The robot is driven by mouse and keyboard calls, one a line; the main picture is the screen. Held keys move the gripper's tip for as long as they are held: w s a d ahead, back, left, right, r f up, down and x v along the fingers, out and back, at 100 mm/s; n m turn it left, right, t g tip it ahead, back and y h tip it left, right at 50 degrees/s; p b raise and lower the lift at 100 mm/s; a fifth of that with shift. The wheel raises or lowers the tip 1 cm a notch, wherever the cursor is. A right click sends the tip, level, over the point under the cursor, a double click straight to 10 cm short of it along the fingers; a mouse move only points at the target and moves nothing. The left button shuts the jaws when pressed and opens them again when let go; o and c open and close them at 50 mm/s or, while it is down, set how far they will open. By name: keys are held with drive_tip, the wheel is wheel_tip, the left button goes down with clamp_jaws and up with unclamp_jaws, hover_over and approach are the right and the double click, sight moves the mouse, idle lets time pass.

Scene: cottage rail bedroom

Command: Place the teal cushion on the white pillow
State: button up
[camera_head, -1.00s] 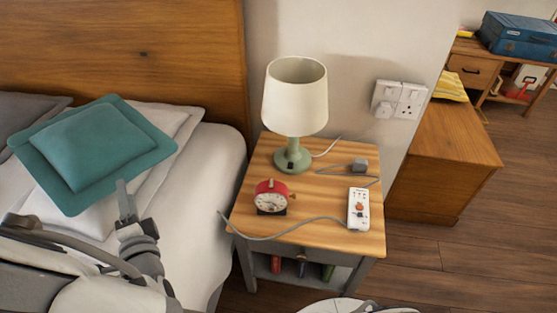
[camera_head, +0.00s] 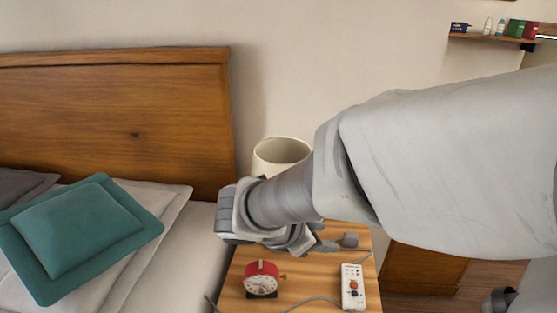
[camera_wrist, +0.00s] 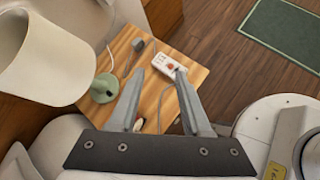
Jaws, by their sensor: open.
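The teal cushion (camera_head: 80,238) lies on the white pillow (camera_head: 172,207) on the bed, at the left of the head view. It lies flat and slightly askew, with white pillow showing along its right side. My gripper is apart from the cushion, to its right over the bedside table. In the wrist view my gripper (camera_wrist: 163,85) is open, with nothing between its two fingers. The cushion and pillow cannot be made out in the wrist view.
The bedside table (camera_head: 232,293) holds a lamp (camera_head: 281,154), a red alarm clock (camera_head: 262,279) and a white power strip (camera_head: 353,287) with a cord. The lamp (camera_wrist: 45,58) stands close by my gripper in the wrist view. The wooden headboard (camera_head: 115,120) rises behind the bed.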

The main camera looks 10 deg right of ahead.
drive_tip(key=s+r+m+y, duration=0.3)
drive_tip(key=s+m+y, duration=0.1)
drive_tip(key=m, duration=0.6)
drive_tip(key=s+r+m+y, duration=0.3)
drive_tip(key=s+m, duration=0.3)
drive_tip(key=m, duration=0.4)
drive_tip(key=shift+s+a+m+t+y, duration=0.2)
drive_tip(key=shift+s+m+t+y, duration=0.1)
drive_tip(key=shift+y, duration=0.2)
drive_tip(key=shift+r, duration=0.2)
wheel_tip(320, 180, up, 17)
drive_tip(key=p, duration=1.7)
